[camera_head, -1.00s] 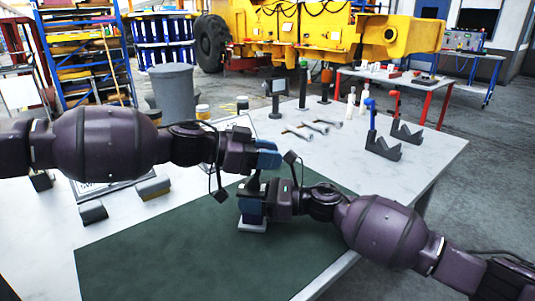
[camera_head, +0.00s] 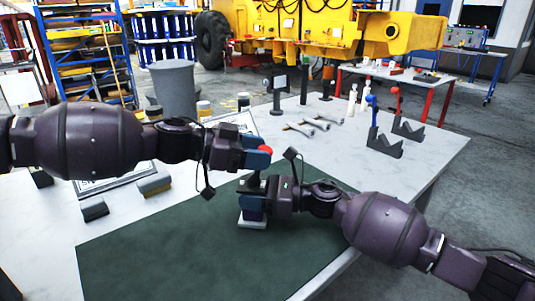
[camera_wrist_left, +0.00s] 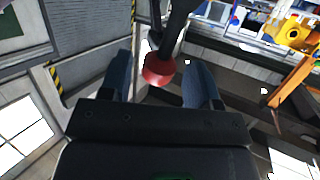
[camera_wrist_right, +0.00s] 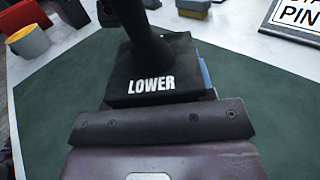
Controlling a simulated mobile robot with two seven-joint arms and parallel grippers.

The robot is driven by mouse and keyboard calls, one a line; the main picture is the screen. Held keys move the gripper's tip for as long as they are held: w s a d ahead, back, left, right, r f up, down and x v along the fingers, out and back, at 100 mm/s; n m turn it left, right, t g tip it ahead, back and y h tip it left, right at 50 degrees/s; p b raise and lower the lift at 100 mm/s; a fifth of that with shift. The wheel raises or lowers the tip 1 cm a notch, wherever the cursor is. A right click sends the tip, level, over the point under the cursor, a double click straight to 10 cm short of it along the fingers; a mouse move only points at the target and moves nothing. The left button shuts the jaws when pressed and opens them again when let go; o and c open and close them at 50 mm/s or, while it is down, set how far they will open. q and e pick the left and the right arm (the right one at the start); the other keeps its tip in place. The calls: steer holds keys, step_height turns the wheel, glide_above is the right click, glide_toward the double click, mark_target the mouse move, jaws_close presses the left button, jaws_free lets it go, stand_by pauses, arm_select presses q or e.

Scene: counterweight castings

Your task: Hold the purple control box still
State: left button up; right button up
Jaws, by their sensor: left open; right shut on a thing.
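The purple control box (camera_head: 254,214) stands on a white base (camera_head: 252,224) on the green mat, mostly hidden by my right gripper (camera_head: 254,201), which is shut on it. In the right wrist view the box's dark top (camera_wrist_right: 150,82) reads "LOWER", and a black stick rises from it. A sliver of blue finger shows beside the box. The stick carries a red ball knob (camera_head: 265,150). My left gripper (camera_head: 259,152) is open beside the knob. In the left wrist view the knob (camera_wrist_left: 158,72) shows between the spread blue fingers, with gaps on both sides.
The green mat (camera_head: 180,255) is clear in front. A grey bin (camera_head: 174,92), screen stand (camera_head: 277,90), metal pins and V-shaped stands (camera_head: 384,146) are farther back.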

steer(key=shift+r, duration=0.1)
arm_select(q)
steer(key=v, duration=0.9)
steer(key=shift+a, duration=0.2)
